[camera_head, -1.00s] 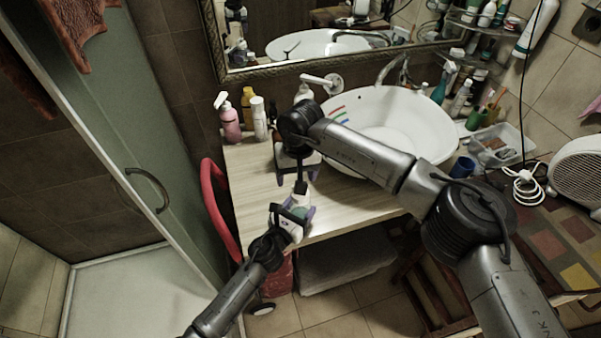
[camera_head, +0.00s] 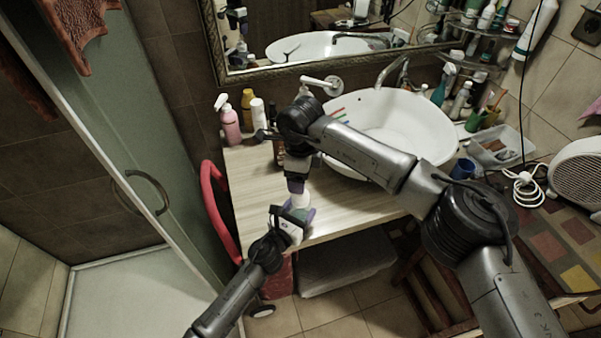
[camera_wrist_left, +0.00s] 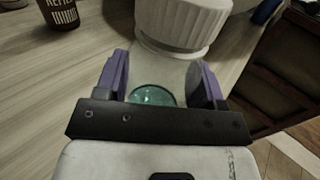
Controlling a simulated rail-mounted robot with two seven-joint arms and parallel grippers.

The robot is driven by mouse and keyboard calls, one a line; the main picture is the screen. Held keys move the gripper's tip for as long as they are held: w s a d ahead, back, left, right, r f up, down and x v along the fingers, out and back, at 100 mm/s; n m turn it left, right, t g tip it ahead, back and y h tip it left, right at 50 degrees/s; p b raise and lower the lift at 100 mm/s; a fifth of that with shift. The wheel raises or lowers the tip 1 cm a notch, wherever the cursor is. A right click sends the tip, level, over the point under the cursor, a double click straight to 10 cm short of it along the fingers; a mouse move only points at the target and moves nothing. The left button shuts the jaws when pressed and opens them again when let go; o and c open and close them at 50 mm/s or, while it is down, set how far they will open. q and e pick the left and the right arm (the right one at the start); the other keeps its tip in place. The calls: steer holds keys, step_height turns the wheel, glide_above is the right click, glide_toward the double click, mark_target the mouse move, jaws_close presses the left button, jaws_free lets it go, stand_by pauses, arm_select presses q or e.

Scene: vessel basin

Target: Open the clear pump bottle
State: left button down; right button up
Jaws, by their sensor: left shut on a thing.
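The clear pump bottle (camera_wrist_left: 160,70) is between the purple fingers of my left gripper (camera_wrist_left: 160,85), which is shut on its body. A wide, ribbed white collar tops it, and teal shows inside. In the head view the white collar (camera_head: 299,199) stands just above my left gripper (camera_head: 293,217), over the counter's front part. My right gripper (camera_head: 297,185) points down at the bottle's top, its purple fingers at the collar. They are seen edge-on, so their opening is unclear. The pump head is hidden by the right gripper in the head view and out of frame in the wrist view.
A pink spray bottle (camera_head: 230,125), a yellow bottle (camera_head: 247,108) and a white one (camera_head: 258,117) stand at the counter's back left. The white basin (camera_head: 400,125) is to the right. A red chair back (camera_head: 216,205) borders the left. The front counter (camera_head: 345,207) is bare.

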steer(key=m, duration=0.4)
steer(key=shift+d+m, duration=0.1)
steer(key=shift+m, duration=0.2)
steer(key=m, duration=0.2)
steer(key=shift+f+m, duration=0.1)
steer(key=shift+m, duration=0.3)
steer(key=shift+f, duration=3.9)
steer(key=c, duration=0.9)
steer(key=n, duration=0.6)
steer(key=shift+c, duration=0.2)
steer(key=shift+r, duration=0.35)
steer(key=shift+r, duration=0.75)
